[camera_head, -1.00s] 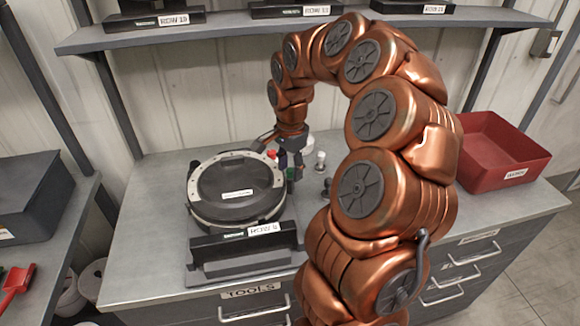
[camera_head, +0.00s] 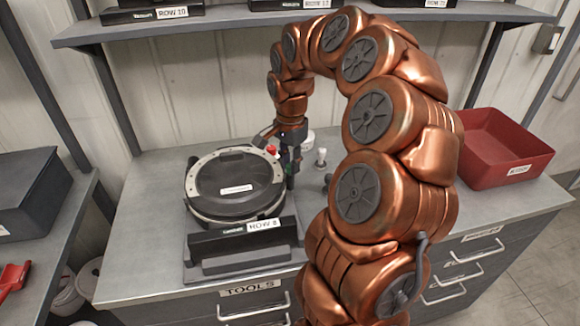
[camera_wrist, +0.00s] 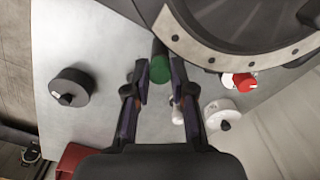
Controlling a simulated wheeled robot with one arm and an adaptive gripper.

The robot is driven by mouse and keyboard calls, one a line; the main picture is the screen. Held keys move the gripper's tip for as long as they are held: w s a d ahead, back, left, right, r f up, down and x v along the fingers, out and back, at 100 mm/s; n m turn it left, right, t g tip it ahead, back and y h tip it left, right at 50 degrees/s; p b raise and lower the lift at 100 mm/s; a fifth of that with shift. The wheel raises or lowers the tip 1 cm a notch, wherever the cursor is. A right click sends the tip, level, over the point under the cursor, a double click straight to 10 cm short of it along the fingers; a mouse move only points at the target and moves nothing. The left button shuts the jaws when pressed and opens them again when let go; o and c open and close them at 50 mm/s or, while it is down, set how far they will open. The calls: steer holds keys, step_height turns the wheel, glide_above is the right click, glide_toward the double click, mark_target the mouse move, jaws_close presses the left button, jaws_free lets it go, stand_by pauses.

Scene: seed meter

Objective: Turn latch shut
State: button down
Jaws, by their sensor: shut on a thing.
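The seed meter (camera_head: 212,205) is a round black drum with a pale bolted rim, set on the bench behind the ROW 8 stand. A green piece (camera_wrist: 160,67), which looks like the latch's handle, sits at the meter's right edge. My gripper (camera_wrist: 161,80) has its two fingers on either side of it and is shut on it. In the head view my gripper (camera_head: 290,168) points down at the meter's right side and hides most of the latch.
A white round knob (camera_wrist: 221,114) and a small white-topped post (camera_head: 321,157) stand near my gripper. A dark round knob (camera_wrist: 72,87) sits on the bench. A red bin (camera_head: 508,165) is at the right. A shelf (camera_head: 230,33) runs above the bench.

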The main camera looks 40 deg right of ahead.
steer(key=n+b, duration=0.1)
steer(key=b, duration=0.1)
steer(key=n+b, duration=0.1)
steer(key=b, duration=0.1)
steer(key=shift+f+n, duration=0.3)
steer(key=shift+n, duration=0.1)
steer(key=n+b, duration=0.2)
steer(key=n, duration=0.2)
steer(key=shift+r+n, duration=0.15)
steer(key=shift+n, duration=0.15)
steer(key=n+b, duration=0.1)
steer(key=n, duration=0.3)
steer(key=shift+r+n, duration=0.1)
steer(key=shift+n, duration=0.2)
steer(key=n, duration=0.4)
steer(key=shift+n, duration=0.3)
steer(key=c, duration=1)
jaws_free()
steer(key=shift+r, duration=0.1)
